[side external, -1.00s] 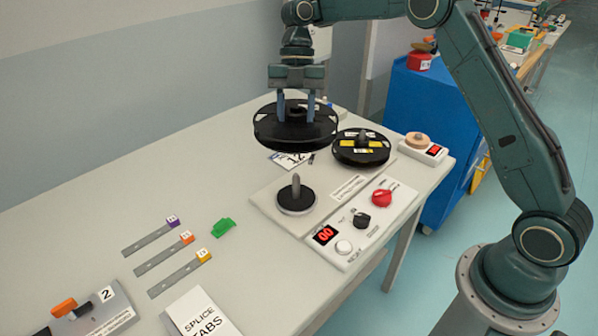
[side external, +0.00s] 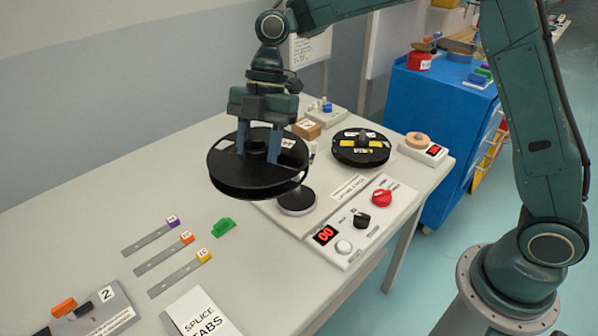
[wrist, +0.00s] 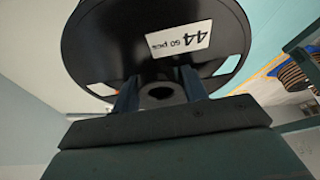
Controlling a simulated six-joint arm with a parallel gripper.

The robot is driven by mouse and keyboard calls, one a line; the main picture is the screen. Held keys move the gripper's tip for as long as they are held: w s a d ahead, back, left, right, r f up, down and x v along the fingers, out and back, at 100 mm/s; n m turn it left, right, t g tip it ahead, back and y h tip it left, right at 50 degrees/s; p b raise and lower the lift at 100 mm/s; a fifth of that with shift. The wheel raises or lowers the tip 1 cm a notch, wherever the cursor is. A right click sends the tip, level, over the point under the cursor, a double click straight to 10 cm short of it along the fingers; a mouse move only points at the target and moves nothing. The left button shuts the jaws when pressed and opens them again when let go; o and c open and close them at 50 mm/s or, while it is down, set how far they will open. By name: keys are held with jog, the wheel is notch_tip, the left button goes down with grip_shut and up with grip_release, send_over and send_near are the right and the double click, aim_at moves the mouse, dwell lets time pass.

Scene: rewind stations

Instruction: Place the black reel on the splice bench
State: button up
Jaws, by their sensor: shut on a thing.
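A black reel (side external: 257,180) hangs level in my gripper (side external: 258,150), well above the table in the side external view. My gripper is shut on the reel's raised hub, and the fingers also show in the wrist view (wrist: 158,92). There the reel (wrist: 122,52) fills the upper middle and bears a white label reading 44, 60 pcs. Nothing in view is clearly named as the splice bench; a white card (side external: 203,312) reading SPLICE TABS lies at the front.
A round black spindle base (side external: 296,202) stands on a plate beside a control panel (side external: 345,240) with red and black knobs. Small strips with coloured tabs (side external: 172,261) and a green piece (side external: 223,228) lie on the left. A blue cabinet (side external: 437,130) stands behind.

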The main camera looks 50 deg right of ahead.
aim_at(257, 187)
jog(key=s+a+f+m, duration=0.1)
jog(key=s+a, duration=0.1)
jog(key=s+a+m+t, duration=0.1)
jog(key=s+a, duration=0.1)
jog(key=s+a+f+m, duration=0.1)
jog(key=s+a+m, duration=0.1)
jog(key=shift+s+a+f, duration=0.3)
jog(key=shift+s, duration=0.1)
jog(key=shift+s+f+t, duration=0.25)
jog(key=shift+s+t, duration=0.05)
jog(key=shift+s, duration=0.05)
notch_tip(257, 187, down, 16)
jog(key=shift+f, duration=0.1)
jog(key=shift+f, duration=1.9)
jog(key=shift+f, duration=0.15)
